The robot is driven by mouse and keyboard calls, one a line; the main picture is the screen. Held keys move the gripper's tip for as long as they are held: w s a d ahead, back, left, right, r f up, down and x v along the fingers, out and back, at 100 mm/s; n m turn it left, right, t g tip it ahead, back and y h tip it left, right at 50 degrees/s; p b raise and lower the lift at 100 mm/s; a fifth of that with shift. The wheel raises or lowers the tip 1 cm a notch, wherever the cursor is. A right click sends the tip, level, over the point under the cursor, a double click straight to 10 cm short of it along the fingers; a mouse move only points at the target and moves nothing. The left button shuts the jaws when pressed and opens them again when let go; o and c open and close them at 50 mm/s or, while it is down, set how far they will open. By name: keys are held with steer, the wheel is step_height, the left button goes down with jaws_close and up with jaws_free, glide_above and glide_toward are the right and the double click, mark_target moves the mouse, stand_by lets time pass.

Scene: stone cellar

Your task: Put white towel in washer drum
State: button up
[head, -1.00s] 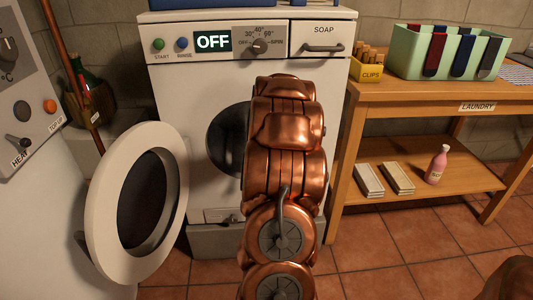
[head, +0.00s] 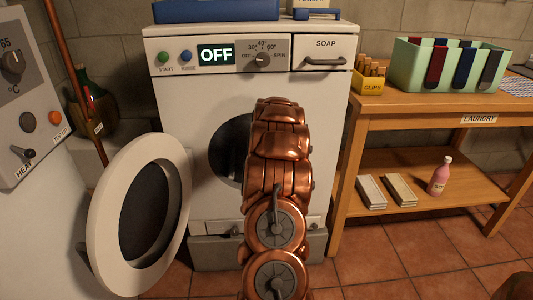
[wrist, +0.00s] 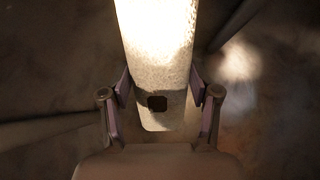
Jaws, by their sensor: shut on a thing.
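In the wrist view my gripper (wrist: 160,95) is shut on the white towel (wrist: 158,45), with one finger on each side of it. The towel has a small dark square near its lower end, and its upper part is brightly lit. In the head view my copper arm reaches toward the washer (head: 180,110) and hides my gripper and the towel. The washer's round door (head: 172,160) stands open to the left. The dark drum opening (head: 228,150) shows only at its left part; my arm covers the rest. The washer's display reads OFF.
A wooden table (head: 410,112) stands right of the washer, with a yellow clips box (head: 368,84) and a green bin (head: 402,66) on it. A pink bottle (head: 439,178) stands on its lower shelf. A white heater panel is at left.

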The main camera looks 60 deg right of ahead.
steer(key=shift+w+d+f, duration=0.1)
steer(key=shift+w+d, duration=0.6)
steer(key=shift+d, duration=0.15)
steer(key=shift+f, duration=1.75)
steer(key=o, duration=1.4)
steer(key=shift+a+r, duration=0.1)
steer(key=shift+v, duration=5.9)
